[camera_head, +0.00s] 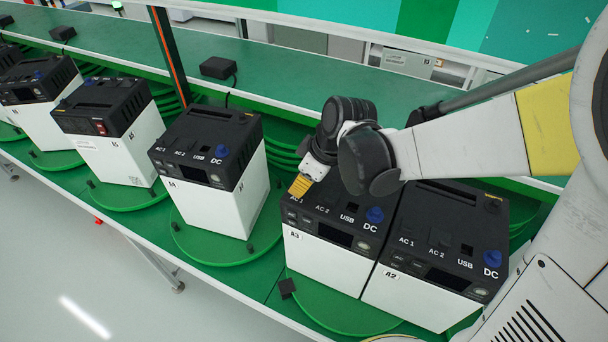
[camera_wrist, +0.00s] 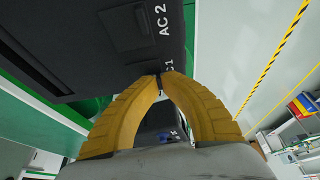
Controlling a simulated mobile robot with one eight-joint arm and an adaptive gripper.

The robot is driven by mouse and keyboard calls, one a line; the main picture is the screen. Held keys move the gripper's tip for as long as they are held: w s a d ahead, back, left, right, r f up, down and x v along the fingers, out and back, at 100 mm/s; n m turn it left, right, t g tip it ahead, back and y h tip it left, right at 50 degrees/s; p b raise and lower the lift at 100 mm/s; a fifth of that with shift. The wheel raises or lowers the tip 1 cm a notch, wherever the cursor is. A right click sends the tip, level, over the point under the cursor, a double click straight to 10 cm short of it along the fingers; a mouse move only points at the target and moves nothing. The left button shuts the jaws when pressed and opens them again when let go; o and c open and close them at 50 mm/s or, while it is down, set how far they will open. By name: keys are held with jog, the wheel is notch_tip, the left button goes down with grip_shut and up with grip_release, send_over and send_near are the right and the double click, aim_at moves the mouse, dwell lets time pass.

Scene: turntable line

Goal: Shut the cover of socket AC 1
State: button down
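The power unit marked A3 (camera_head: 333,257) has a black top over a white body, with sockets labelled AC 1, AC 2, USB and DC. My gripper (camera_head: 298,186) has yellow fingers and is at the AC 1 corner of this top. In the wrist view my gripper (camera_wrist: 160,74) has its fingertips together beside the partly covered AC 1 label (camera_wrist: 168,66). The fingers hide the AC 1 cover, so its position cannot be told. The AC 2 cover (camera_wrist: 128,27) appears flat against the black top.
Unit A2 (camera_head: 420,298) stands close to the right of A3. Another unit (camera_head: 222,203) stands to the left, with a gap between. Several more stand farther left. Green round plates and the green table (camera_head: 262,283) lie below. A black box (camera_head: 218,68) is on the shelf behind.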

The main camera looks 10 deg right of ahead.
jog(key=c, duration=1.6)
grip_release()
jog(key=shift+s+a, duration=0.15)
jog(key=shift+s, duration=0.05)
jog(key=shift+w, duration=0.1)
jog(key=shift+d+r, duration=0.2)
jog(key=shift+r, duration=0.2)
jog(key=v, duration=1.1)
jog(key=shift+r, duration=0.1)
